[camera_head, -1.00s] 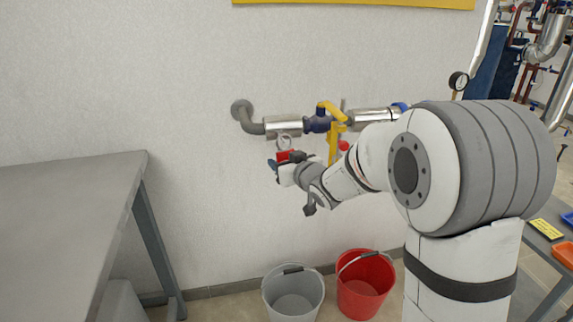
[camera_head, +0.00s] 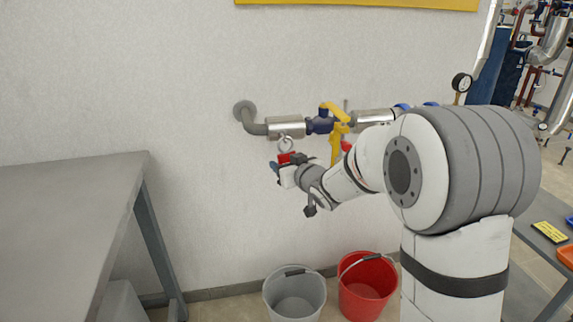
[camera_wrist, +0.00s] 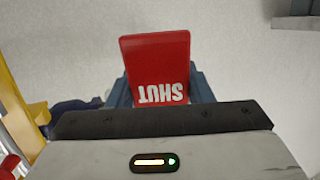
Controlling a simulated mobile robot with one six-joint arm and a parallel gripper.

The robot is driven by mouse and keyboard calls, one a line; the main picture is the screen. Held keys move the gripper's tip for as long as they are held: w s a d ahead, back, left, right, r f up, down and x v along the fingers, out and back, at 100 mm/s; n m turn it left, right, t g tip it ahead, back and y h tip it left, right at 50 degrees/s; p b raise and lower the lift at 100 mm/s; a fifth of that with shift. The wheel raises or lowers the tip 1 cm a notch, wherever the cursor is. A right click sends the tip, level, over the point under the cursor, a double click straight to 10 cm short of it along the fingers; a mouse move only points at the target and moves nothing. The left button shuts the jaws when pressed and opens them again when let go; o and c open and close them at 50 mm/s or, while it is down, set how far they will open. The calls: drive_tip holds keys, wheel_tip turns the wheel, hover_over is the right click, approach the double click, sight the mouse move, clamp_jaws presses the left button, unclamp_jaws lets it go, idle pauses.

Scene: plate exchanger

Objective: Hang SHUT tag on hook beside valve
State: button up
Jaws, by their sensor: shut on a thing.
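The red SHUT tag (camera_wrist: 157,65) is held between my gripper's fingers; in the wrist view its white letters read upside down. In the head view the tag (camera_head: 285,157) shows as a small red patch at my gripper (camera_head: 278,168), with a pale ring (camera_head: 286,143) above it, just below the silver pipe sleeve. The valve (camera_head: 320,122) has a blue body and a yellow handle (camera_head: 335,135) and sits on the wall pipe, right of the tag. I cannot make out the hook; my arm covers part of the area right of the valve.
A grey table (camera_head: 70,200) stands at the left. A grey bucket (camera_head: 294,295) and a red bucket (camera_head: 366,285) stand on the floor below the pipe. A pressure gauge (camera_head: 461,83) is at the right. The wall left of the pipe is bare.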

drive_tip(key=o, duration=1.1)
drive_tip(key=shift+c, duration=0.2)
drive_tip(key=s+d+r+m+g+h+p, duration=0.2)
drive_tip(key=s+d+r+h+p, duration=0.3)
drive_tip(key=s+d, duration=0.35)
drive_tip(key=s+d+r+m+g+h+p, duration=0.25)
drive_tip(key=s+d+r+p, duration=0.25)
drive_tip(key=s+d+p, duration=0.3)
drive_tip(key=s+d+r+m+g+p, duration=0.1)
drive_tip(key=s+r+g+p, duration=0.1)
drive_tip(key=s, duration=0.8)
drive_tip(key=s+d+r+g+p, duration=0.1)
drive_tip(key=s+g+p, duration=0.3)
drive_tip(key=s, duration=0.6)
drive_tip(key=shift+d+r+m+p, duration=0.3)
drive_tip(key=shift+d+r+m, duration=0.1)
drive_tip(key=shift+r, duration=0.2)
drive_tip(key=shift+h, duration=0.25)
